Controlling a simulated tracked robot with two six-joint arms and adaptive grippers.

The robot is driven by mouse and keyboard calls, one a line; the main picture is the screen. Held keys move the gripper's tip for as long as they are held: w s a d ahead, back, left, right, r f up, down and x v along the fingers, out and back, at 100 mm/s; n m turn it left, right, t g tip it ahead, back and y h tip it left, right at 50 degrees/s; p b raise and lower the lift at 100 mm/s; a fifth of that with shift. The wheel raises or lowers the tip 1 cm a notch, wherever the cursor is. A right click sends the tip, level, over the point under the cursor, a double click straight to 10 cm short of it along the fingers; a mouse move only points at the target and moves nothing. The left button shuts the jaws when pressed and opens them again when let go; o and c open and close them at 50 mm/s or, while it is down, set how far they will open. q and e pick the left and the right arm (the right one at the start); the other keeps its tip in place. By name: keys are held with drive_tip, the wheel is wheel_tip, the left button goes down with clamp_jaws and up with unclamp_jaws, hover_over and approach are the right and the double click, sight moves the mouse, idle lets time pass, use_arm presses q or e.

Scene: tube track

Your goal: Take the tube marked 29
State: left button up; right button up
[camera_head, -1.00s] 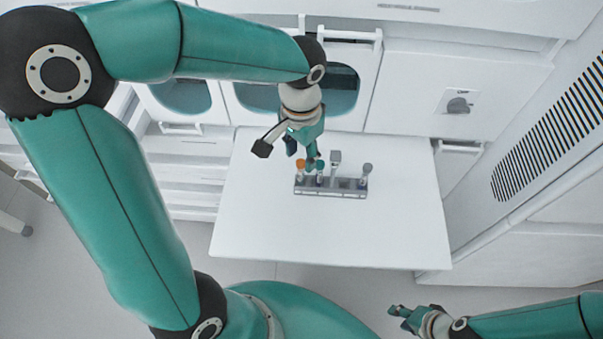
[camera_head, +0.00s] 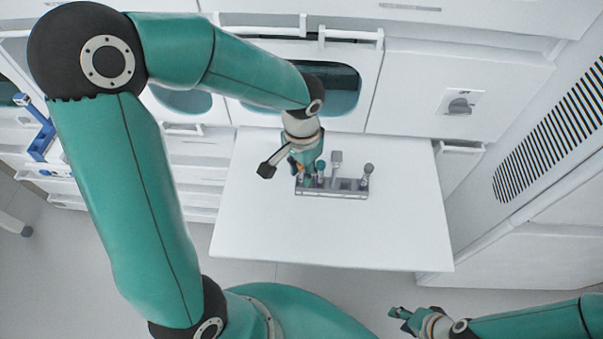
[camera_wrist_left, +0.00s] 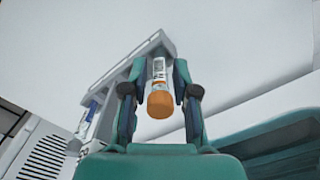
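An orange-capped tube (camera_wrist_left: 159,90) stands in the grey rack (camera_head: 345,194) at its left end. In the left wrist view its cap faces the camera and its white label bears marks too small to read. My left gripper (camera_head: 305,178) is over the rack's left end. In the left wrist view the left gripper's fingers (camera_wrist_left: 159,75) are open on both sides of this tube, with a narrow gap showing beside it. My right gripper (camera_head: 401,314) appears open and empty at the lower right.
The rack stands on a white table (camera_head: 330,235) whose front and right areas are clear. White cabinets with a dial (camera_head: 459,105) stand behind. A vented panel (camera_head: 550,130) is at the right. A blue object (camera_head: 42,143) is at the far left.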

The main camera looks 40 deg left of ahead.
use_arm(q)
clamp_jaws()
drive_tip(key=shift+r, duration=0.1)
wheel_tip(320, 180, up, 20)
drive_tip(key=p, duration=0.1)
drive_tip(key=shift+p, duration=0.4)
idle(0.3)
